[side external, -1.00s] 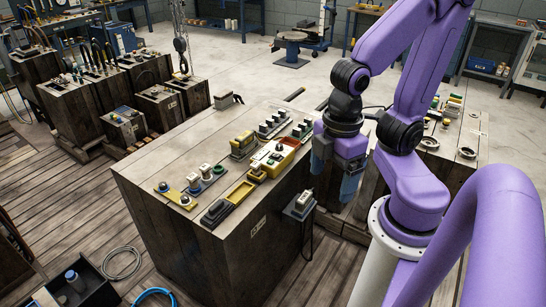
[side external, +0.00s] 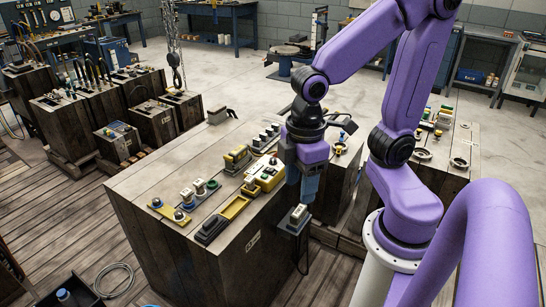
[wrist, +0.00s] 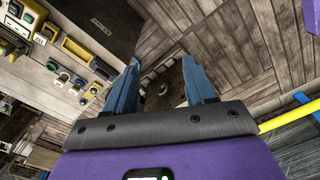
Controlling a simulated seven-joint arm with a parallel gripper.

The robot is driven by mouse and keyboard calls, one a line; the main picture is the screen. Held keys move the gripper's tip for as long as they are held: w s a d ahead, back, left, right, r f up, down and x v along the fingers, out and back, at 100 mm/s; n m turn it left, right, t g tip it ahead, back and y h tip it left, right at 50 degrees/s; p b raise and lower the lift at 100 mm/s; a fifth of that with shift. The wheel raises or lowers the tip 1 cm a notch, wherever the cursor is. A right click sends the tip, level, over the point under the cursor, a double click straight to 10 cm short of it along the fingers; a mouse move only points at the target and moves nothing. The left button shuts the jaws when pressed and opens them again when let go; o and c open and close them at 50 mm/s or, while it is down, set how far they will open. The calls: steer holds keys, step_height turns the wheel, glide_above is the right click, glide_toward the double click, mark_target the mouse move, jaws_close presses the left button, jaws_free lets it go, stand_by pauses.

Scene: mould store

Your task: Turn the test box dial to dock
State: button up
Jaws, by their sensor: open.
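A yellow box with a white top panel (side external: 265,175) stands near the right edge of the large wooden block's top (side external: 150,183) in the side view; it looks like the test box. Its dial and markings are too small to read. My gripper (side external: 300,192) points down just right of this box, apart from it. In the wrist view my gripper (wrist: 163,70) is open, with its two blue fingers apart and nothing held. The yellow box (wrist: 47,27) appears at the upper left there, outside the fingers.
A yellow tray (side external: 229,211), black sockets and several switches share the block's top. Another wooden block with fittings stands to the right.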

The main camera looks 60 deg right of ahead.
steer(key=w+d+m, duration=0.3)
steer(key=w, duration=1.1)
steer(key=m, duration=0.5)
glide_above(273, 159)
step_height(273, 159, down, 8)
step_height(273, 159, down, 17)
steer(key=shift+f, duration=0.1)
jaws_close()
